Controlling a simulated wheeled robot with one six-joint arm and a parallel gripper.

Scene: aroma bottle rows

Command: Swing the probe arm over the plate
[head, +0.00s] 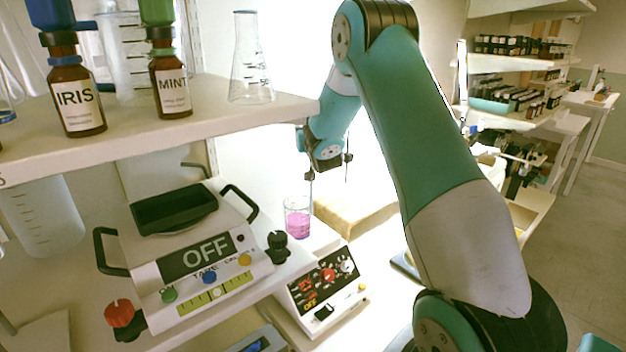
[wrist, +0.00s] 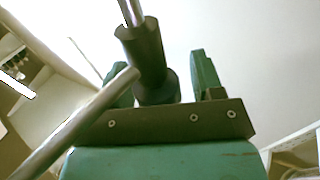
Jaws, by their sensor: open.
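My gripper (head: 328,168) is open, pointing down above the beaker area in the head view. In the wrist view its two green fingers (wrist: 168,80) stand apart on either side of a dark cylinder with metal rods, which looks like the probe arm (wrist: 148,50). One rod runs to the lower left, another to the top. I cannot tell whether the fingers touch it. The plate appears to be the white unit with a black control panel (head: 325,280) and red display. A beaker of pink liquid (head: 298,222) stands at its back. A thin rod shows just above the beaker.
A balance reading OFF (head: 205,250) stands to the left. The shelf (head: 200,122) above it holds an IRIS bottle (head: 76,100), a MINT bottle (head: 171,85) and a flask (head: 250,65). A tan board (head: 360,215) lies right of the beaker.

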